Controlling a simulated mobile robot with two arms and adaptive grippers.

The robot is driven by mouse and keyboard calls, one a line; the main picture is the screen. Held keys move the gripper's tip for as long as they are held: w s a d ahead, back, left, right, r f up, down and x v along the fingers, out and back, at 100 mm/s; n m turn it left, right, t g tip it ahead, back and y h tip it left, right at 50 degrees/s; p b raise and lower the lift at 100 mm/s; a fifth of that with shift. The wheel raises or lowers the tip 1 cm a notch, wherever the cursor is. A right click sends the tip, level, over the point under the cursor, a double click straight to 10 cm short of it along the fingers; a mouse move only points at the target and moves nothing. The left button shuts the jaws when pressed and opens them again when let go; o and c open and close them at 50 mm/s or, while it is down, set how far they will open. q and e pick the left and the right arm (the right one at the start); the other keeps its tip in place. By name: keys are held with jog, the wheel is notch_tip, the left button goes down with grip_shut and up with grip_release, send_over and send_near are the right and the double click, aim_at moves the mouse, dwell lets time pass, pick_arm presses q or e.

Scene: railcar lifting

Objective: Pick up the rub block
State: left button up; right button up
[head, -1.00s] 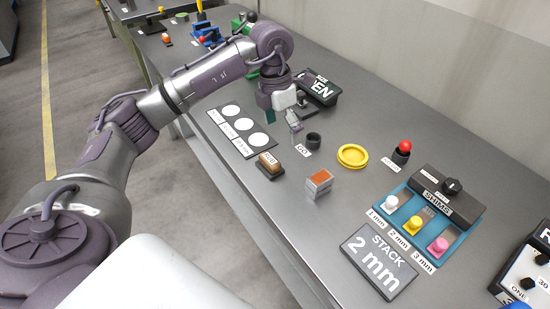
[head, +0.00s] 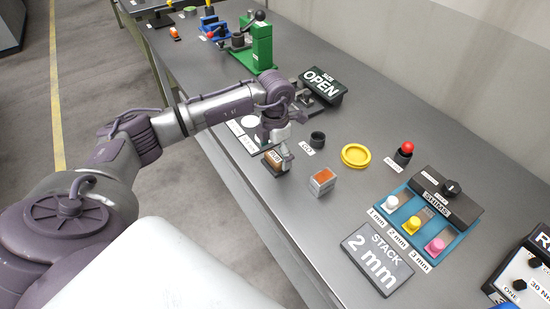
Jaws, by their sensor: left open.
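The rub block (head: 273,160), brown with a small white label on top and a dark base, is on the grey bench near its front edge. My left gripper (head: 276,147) is pointing down right at the block, its fingers open. One finger is on the right side of the block in the picture; the other is partly hidden by the gripper body. I cannot tell whether the fingers touch the block. My right gripper is not in view.
A silver block with an orange top (head: 322,181) is close on the right. A black cup (head: 317,139), a yellow ring dish (head: 356,155) and a blue shim tray (head: 460,237) stand farther right. A green press (head: 262,45) and an OPEN sign (head: 322,84) are behind.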

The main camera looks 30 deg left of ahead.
pick_arm(q)
jog(key=shift+f, duration=0.95)
jog(key=shift+c, duration=0.3)
jog(key=c, duration=1.2)
jog(key=shift+r, duration=0.1)
notch_tip(320, 180, up, 4)
jog(key=shift+w+b, duration=0.1)
jog(key=shift+b, duration=0.8)
jog(key=w+d+r+b, duration=0.3)
jog(key=d+r, duration=0.4)
jog(key=d, duration=0.3)
jog(key=shift+w+d, duration=0.4)
jog(key=shift+w, duration=0.25)
